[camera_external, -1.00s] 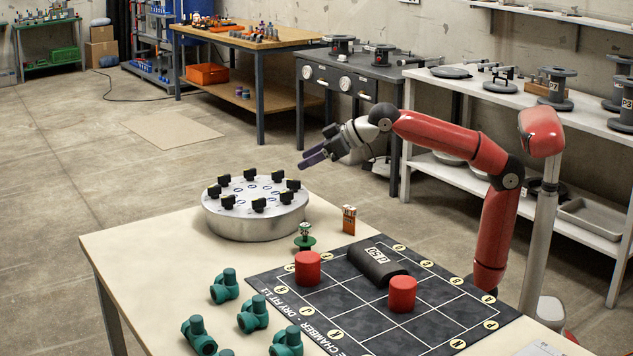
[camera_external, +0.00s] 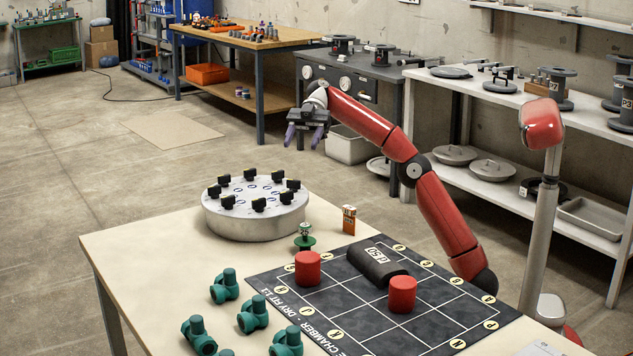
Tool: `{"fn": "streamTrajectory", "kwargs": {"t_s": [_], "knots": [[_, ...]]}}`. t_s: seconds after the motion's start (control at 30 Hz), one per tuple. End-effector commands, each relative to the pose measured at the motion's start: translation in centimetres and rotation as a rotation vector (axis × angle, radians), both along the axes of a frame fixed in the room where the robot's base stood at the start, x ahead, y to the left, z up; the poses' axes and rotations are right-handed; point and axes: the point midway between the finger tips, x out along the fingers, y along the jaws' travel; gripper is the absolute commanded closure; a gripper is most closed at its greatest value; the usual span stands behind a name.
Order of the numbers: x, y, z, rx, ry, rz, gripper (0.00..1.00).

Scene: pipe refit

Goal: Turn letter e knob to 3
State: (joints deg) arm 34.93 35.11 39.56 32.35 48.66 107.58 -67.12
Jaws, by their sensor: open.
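A round silver dial box (camera_external: 257,223) stands at the far left corner of the table. Several black knobs (camera_external: 259,204) ring its top, with blue ring markings near the middle. The letters and numbers are too small to read, so I cannot tell which knob is e or where it points. My gripper (camera_external: 303,140) is in the air above and beyond the box, to its right. Its two purple fingers point down, apart, with nothing between them. It touches no knob.
On the table (camera_external: 150,248), a small orange box (camera_external: 349,219) and a green stemmed piece (camera_external: 305,237) stand right of the dial box. Red cylinders (camera_external: 308,268) and a black block (camera_external: 375,264) sit on a dark grid mat (camera_external: 440,330). Several green pipe fittings (camera_external: 253,314) stand in front.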

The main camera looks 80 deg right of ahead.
Motion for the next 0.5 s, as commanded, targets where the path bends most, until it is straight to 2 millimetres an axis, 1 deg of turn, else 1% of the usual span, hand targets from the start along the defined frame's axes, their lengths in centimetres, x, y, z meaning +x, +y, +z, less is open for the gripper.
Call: {"fn": "streamTrajectory", "kwargs": {"t_s": [0.03,0.37,0.5], "knots": [[-0.1,-0.4,-0.1,0.010,-0.011,0.014,0.45],[-0.1,-0.2,-2.5,0.004,-0.005,0.006,0.45],[0.0,-0.2,-4.2,0.004,-0.004,0.007,0.45]]}}
